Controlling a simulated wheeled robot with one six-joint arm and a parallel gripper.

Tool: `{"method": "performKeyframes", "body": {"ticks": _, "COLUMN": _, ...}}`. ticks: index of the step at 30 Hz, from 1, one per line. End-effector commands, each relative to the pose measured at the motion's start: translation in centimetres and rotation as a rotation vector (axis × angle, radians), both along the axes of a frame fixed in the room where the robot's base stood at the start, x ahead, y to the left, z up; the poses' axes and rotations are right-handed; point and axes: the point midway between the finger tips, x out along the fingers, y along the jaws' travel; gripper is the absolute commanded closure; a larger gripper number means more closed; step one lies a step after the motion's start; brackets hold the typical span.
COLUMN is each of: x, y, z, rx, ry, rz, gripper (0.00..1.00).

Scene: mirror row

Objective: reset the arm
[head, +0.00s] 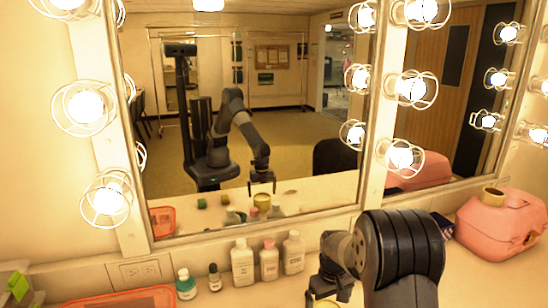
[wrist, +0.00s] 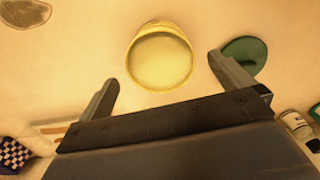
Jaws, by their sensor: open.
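My gripper (head: 325,290) hangs over the counter at the bottom of the head view, in front of the mirrors, partly hidden by my own arm. In the wrist view my gripper (wrist: 162,72) is open, with its two fingers spread and nothing between them in its grasp. A round yellow container (wrist: 160,60) lies beyond and below the fingers on the counter; only a sliver of it shows in the head view (head: 325,303). The mirror shows my arm bent, with the gripper pointing down above the counter. The gap to the container is hard to judge.
White bottles (head: 243,264), a teal bottle (head: 186,284) and a small dark bottle (head: 214,278) stand along the mirror. An orange tray (head: 125,297) is at left, a pink case (head: 503,224) at right. A green round thing (wrist: 246,54) lies near the right finger.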

Motion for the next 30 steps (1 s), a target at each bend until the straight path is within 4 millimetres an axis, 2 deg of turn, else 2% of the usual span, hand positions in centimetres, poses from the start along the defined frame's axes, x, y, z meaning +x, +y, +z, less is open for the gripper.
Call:
{"method": "performKeyframes", "body": {"ticks": 1, "x": -0.1, "y": 0.0, "z": -1.0, "rx": 0.000, "ry": 0.004, "rz": 0.000, "gripper": 0.00}}
{"method": "performKeyframes", "body": {"ticks": 6, "x": 0.0, "y": 0.1, "z": 1.9, "rx": 0.000, "ry": -0.005, "rz": 0.000, "gripper": 0.00}}
{"method": "performKeyframes", "body": {"ticks": 13, "x": -0.1, "y": 0.4, "z": 4.0, "rx": 0.000, "ry": -0.002, "rz": 0.000, "gripper": 0.00}}
{"method": "performKeyframes", "body": {"ticks": 26, "x": -0.2, "y": 0.5, "z": 4.2, "rx": 0.001, "ry": 0.001, "rz": -0.002, "gripper": 0.00}}
{"method": "performKeyframes", "body": {"ticks": 30, "x": -1.0, "y": 0.6, "z": 3.8, "rx": 0.006, "ry": 0.015, "rz": -0.024, "gripper": 0.00}}
